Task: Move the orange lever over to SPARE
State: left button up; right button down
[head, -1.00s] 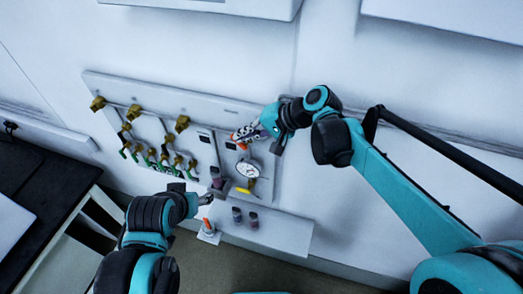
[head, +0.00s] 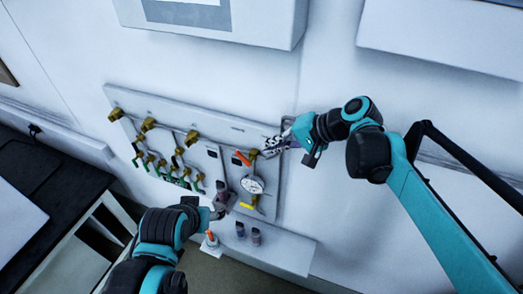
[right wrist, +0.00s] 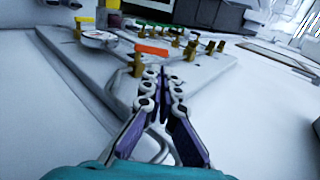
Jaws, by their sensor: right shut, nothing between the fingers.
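The orange lever (head: 242,159) sits on a brass valve near the upper right of the wall panel, above a round gauge. It slants up to the left in the head view. It also shows in the right wrist view (right wrist: 152,49), beyond my fingertips. My right gripper (head: 268,150) is shut and empty, just right of the lever. In the right wrist view its fingers (right wrist: 162,75) are together, apart from the lever. My left gripper (head: 222,208) is low before the panel; its fingers are too small to read. I cannot read a SPARE label.
The pale panel (head: 228,125) carries several brass valves with green handles at left. The white gauge (head: 252,184) and a yellow lever (head: 246,206) are below the orange lever. A pale shelf (head: 285,250) holds small dark-capped items. A dark bench (head: 50,190) stands at left.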

pick_arm(q)
jog(key=shift+w+a+f, duration=0.1)
jog(key=shift+w+a, duration=0.1)
jog(key=shift+a, duration=0.2)
pick_arm(e)
jog(key=v, duration=0.4)
jog(key=shift+d+r, duration=0.1)
jog(key=shift+r, duration=0.4)
pick_arm(q)
jog(key=shift+d, duration=0.1)
pick_arm(e)
jog(key=shift+d, duration=0.1)
pick_arm(q)
notch_tip(320, 180, down, 25)
jog(key=b, duration=2.5)
pick_arm(e)
jog(key=s+d+f+n+t+h, duration=0.1)
jog(key=s+d+f+h, duration=0.2)
jog(key=f, duration=1)
jog(key=s+d+f+n+t+h, duration=0.1)
jog(key=s+d+f+h, duration=0.2)
jog(key=f, duration=1)
jog(key=s+d+f+n+t+h, duration=0.1)
jog(key=s+d+f, duration=0.5)
jog(key=f, duration=0.8)
jog(key=d+t+h, duration=0.1)
jog(key=d+h, duration=0.1)
jog(key=d, duration=0.1)
jog(key=shift+s+n+h, duration=0.3)
